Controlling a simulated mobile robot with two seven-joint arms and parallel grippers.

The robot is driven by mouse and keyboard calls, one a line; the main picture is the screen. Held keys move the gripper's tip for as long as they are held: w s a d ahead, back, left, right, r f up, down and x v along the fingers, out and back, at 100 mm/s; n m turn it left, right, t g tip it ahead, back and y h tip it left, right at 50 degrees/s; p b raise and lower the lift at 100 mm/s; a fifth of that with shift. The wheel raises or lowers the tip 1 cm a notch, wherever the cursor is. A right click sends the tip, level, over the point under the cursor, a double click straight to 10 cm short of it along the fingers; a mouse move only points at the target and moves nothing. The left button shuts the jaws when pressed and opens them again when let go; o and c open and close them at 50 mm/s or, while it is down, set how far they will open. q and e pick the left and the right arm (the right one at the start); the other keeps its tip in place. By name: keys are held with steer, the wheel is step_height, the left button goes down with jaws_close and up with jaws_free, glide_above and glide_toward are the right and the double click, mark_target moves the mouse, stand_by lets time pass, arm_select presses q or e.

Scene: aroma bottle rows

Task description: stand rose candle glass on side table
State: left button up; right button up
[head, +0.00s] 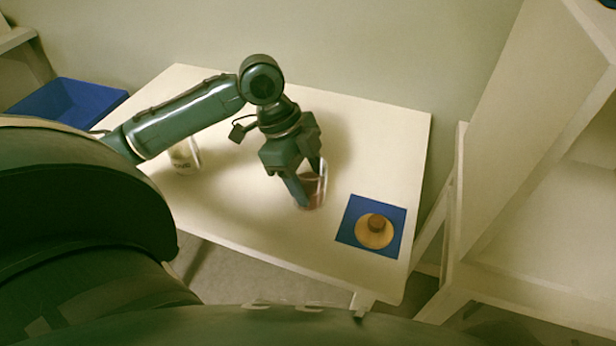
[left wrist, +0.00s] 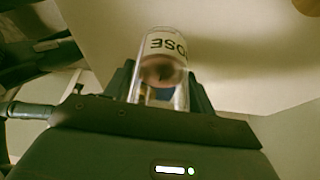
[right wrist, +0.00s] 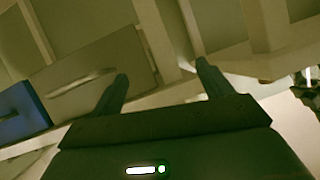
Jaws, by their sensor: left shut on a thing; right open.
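The rose candle glass (head: 313,192) is a clear cylinder with a pinkish fill. In the left wrist view the glass (left wrist: 163,62) carries a white label on which "OSE" reads upside down. My left gripper (head: 308,190) is shut on the glass over the middle of the white side table (head: 270,236). Whether the glass base touches the table top I cannot tell. My right gripper (right wrist: 160,85) is open and empty in the right wrist view, away from the table top. It does not show in the head view.
A blue square mat (head: 352,236) with a round wooden lid (head: 368,238) lies at the table's right. A second labelled glass (head: 184,158) stands at the left, partly behind my arm. A blue bin (head: 70,104) is at far left. A pale shelf (head: 500,180) stands right.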

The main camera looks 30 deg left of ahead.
arm_select(q)
steer(key=o, duration=1.1)
steer(key=shift+o, duration=0.2)
steer(key=p+v, duration=0.2)
steer(key=v, duration=1)
steer(key=shift+d, duration=0.1)
